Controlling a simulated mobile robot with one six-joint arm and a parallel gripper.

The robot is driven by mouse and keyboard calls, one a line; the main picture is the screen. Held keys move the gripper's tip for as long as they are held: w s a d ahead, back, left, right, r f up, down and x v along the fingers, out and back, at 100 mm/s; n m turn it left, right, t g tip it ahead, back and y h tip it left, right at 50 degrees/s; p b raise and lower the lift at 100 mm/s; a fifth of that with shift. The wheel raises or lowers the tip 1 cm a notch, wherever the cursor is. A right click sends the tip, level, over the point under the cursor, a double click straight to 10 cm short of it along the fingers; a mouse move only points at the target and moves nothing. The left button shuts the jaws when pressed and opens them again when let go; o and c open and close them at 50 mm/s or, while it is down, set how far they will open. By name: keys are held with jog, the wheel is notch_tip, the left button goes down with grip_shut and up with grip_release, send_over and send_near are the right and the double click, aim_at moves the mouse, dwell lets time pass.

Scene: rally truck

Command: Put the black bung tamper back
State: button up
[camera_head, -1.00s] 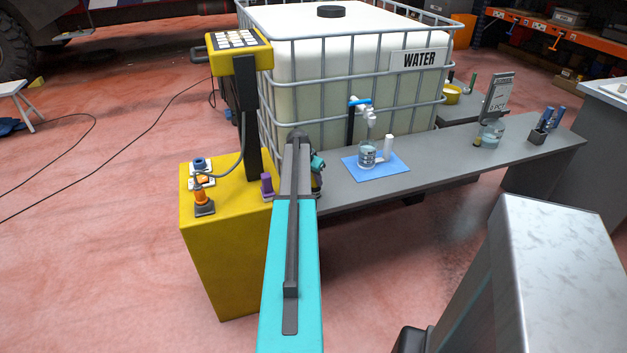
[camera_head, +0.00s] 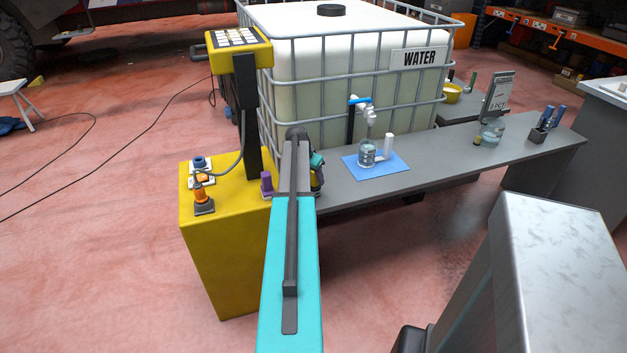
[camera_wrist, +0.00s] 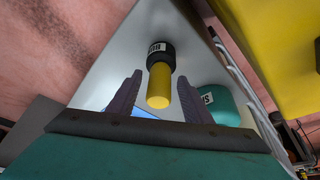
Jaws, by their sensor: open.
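In the wrist view, a short tool with a black, white-labelled head (camera_wrist: 160,52) and a yellow round-ended part (camera_wrist: 159,88) shows between my fingers; it appears to be the black bung tamper, but the label is too small to read surely. My gripper (camera_wrist: 159,76) is open, with one dark finger on each side of the tool and visible gaps to it. I cannot tell how deep between the fingers it lies. A teal piece with a white label (camera_wrist: 222,106) is just right of the right finger. In the head view my arm hides most of the gripper area.
A yellow cabinet (camera_head: 228,262) with a keypad post stands left of my arm. A grey bench (camera_head: 440,163) runs right, carrying a blue mat (camera_head: 361,174), a glass jar (camera_head: 367,153) under the tap, and a tool holder (camera_head: 537,136). The white water tank (camera_head: 345,60) stands behind.

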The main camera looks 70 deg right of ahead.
jog(key=b+v, duration=0.1)
jog(key=v, duration=1.1)
jog(key=shift+r, duration=0.25)
jog(key=shift+w, duration=0.1)
dwell(0.4)
